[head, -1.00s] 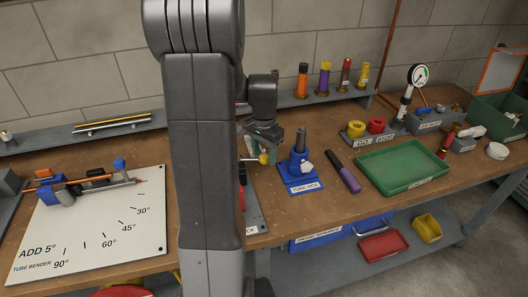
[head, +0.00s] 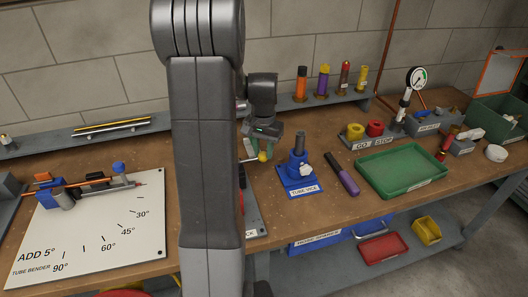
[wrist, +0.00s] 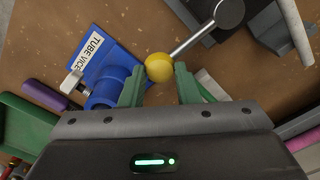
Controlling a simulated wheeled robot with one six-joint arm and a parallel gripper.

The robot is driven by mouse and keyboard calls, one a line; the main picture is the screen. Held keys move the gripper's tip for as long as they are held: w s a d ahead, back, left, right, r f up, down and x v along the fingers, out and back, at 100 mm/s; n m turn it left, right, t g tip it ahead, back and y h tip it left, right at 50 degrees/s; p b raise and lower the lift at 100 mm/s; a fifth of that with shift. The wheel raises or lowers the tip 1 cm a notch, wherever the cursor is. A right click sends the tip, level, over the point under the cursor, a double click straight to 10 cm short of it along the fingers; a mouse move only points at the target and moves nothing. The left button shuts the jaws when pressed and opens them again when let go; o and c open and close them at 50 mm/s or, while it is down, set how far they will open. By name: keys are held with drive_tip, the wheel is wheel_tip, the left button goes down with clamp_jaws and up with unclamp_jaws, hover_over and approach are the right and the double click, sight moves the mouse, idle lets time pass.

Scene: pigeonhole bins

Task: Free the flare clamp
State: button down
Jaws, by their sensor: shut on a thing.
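A yellow ball knob (wrist: 158,67) sits on the end of a silver rod (wrist: 192,41) that runs to a round grey end (wrist: 229,14) in the wrist view. I take this as the lever of the flare clamp; the clamp body is mostly hidden behind my arm in the head view. My gripper (wrist: 160,80) has its green fingers on either side of the knob, closed on it. In the head view the knob (head: 264,157) shows just under my gripper (head: 262,146), left of the blue tube vice (head: 298,178).
A purple-handled tool (head: 343,176) and a green tray (head: 405,168) lie right of the vice. The tube bender board (head: 95,225) is at left.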

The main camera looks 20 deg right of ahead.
drive_tip(key=shift+s+a+f, duration=0.15)
drive_tip(key=shift+a+f, duration=0.05)
drive_tip(key=shift+f, duration=0.15)
drive_tip(key=c, duration=1.1)
unclamp_jaws()
drive_tip(key=shift+r, duration=0.15)
drive_tip(key=shift+r, duration=0.1)
drive_tip(key=shift+w+r, duration=0.2)
drive_tip(key=shift+r, duration=0.05)
wheel_tip(320, 180, up, 13)
drive_tip(key=shift+b, duration=0.45)
